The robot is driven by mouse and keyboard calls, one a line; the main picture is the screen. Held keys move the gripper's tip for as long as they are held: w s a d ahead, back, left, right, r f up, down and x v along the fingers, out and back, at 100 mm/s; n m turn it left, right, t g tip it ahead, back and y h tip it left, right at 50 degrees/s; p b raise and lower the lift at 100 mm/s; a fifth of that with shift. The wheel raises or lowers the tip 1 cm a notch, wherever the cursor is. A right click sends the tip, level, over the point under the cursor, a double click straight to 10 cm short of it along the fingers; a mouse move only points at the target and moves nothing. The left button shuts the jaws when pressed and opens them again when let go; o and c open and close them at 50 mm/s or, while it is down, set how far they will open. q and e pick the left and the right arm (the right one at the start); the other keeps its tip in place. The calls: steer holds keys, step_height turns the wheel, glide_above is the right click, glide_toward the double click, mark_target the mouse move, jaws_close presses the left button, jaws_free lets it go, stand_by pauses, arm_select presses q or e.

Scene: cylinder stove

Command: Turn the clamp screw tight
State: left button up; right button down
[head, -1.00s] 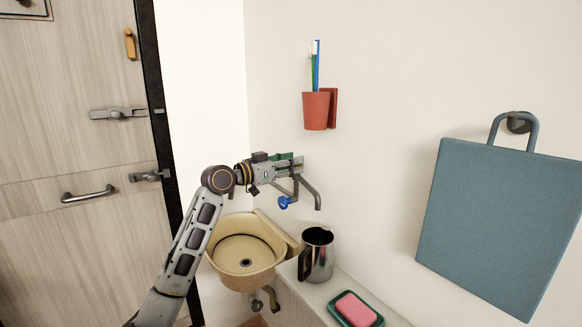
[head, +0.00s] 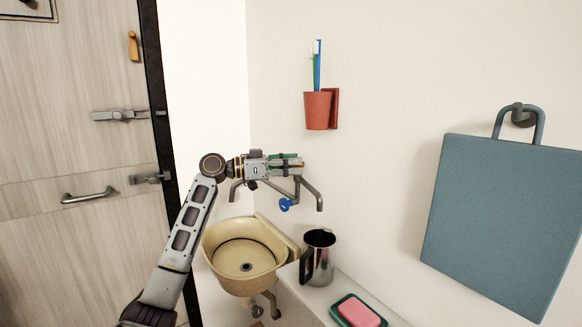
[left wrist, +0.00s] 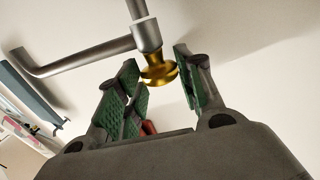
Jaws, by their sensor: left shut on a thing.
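A brass knob (left wrist: 160,72) sits at the end of a grey metal fitting on the wall tap (left wrist: 146,37) in the left wrist view. No separate clamp shows, and I cannot tell whether this knob is the clamp screw. My left gripper (left wrist: 158,68) is shut on the brass knob, with its green-padded fingers on either side of it. My right gripper is not in view.
A blue handle (head: 288,204) hangs below the tap. The cream basin (head: 218,262) is underneath. A steel jug (head: 320,256) and a pink soap (head: 357,313) stand on the ledge. A red cup (head: 317,110) with toothbrushes is above; a blue board (head: 495,220) hangs right.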

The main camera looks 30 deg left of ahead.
arm_select(q)
steer(key=m+g+h, duration=0.1)
steer(key=g, duration=0.1)
steer(key=m+g+h+p, duration=0.1)
steer(key=m+g, duration=0.1)
steer(key=m+g+h, duration=0.1)
steer(key=g+h, duration=0.1)
steer(key=shift+w+a+m+p, duration=0.25)
steer(key=shift+w+m+p, duration=0.1)
steer(key=shift+w+m, duration=0.05)
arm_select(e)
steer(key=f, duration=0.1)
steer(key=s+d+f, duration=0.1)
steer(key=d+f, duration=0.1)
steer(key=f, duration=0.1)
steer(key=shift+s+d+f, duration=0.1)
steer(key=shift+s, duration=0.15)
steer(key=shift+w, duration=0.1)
arm_select(q)
steer(key=o, duration=0.9)
steer(key=shift+o, duration=0.4)
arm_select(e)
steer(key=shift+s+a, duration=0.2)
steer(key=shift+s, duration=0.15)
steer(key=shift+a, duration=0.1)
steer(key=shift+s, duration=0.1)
